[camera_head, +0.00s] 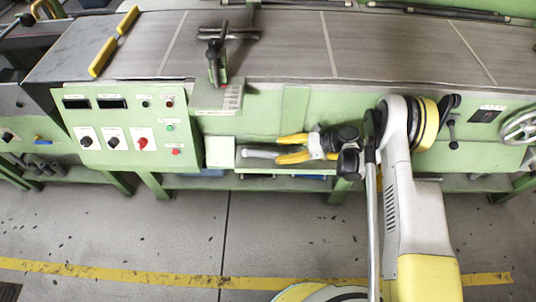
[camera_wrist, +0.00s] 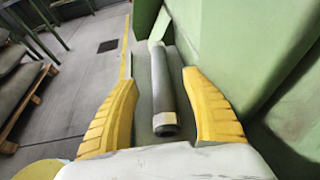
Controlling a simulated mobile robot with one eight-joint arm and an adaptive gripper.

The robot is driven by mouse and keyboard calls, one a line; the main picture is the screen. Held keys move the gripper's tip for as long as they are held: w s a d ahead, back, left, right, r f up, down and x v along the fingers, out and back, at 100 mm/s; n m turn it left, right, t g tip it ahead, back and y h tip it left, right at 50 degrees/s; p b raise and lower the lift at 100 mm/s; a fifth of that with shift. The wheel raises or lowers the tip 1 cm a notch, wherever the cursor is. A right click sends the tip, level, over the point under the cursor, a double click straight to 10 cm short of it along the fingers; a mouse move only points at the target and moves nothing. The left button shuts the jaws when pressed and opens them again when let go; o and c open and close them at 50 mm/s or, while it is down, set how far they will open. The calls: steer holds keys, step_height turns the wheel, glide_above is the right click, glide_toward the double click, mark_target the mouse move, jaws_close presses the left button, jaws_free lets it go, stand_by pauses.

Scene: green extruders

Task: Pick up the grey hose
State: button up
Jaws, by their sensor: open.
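The grey hose (camera_head: 258,153) is a short, straight grey tube on the narrow green ledge at the front of the machine. In the wrist view the hose (camera_wrist: 161,85) runs lengthwise between the two yellow fingers, with a pale band at its near end. My gripper (camera_head: 277,149) is open, its fingers pointing left along the machine front. In the wrist view my gripper (camera_wrist: 159,80) has one finger on each side of the hose, with visible gaps. I cannot tell how far the hose lies below the fingers.
The green machine front (camera_head: 262,123) stands close behind my gripper. A control panel (camera_head: 128,128) is to the left, and a metal bracket with a clamp (camera_head: 216,62) is above. A handwheel (camera_head: 520,126) is at the far right. The floor (camera_head: 150,225) in front is clear.

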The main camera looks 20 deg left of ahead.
mark_target(268, 153)
steer(key=b+x, duration=0.1)
steer(key=x, duration=0.1)
steer(key=f+b+x, duration=0.1)
steer(key=x, duration=0.2)
steer(key=shift+b, duration=0.35)
steer(key=shift+a, duration=0.15)
jaws_close()
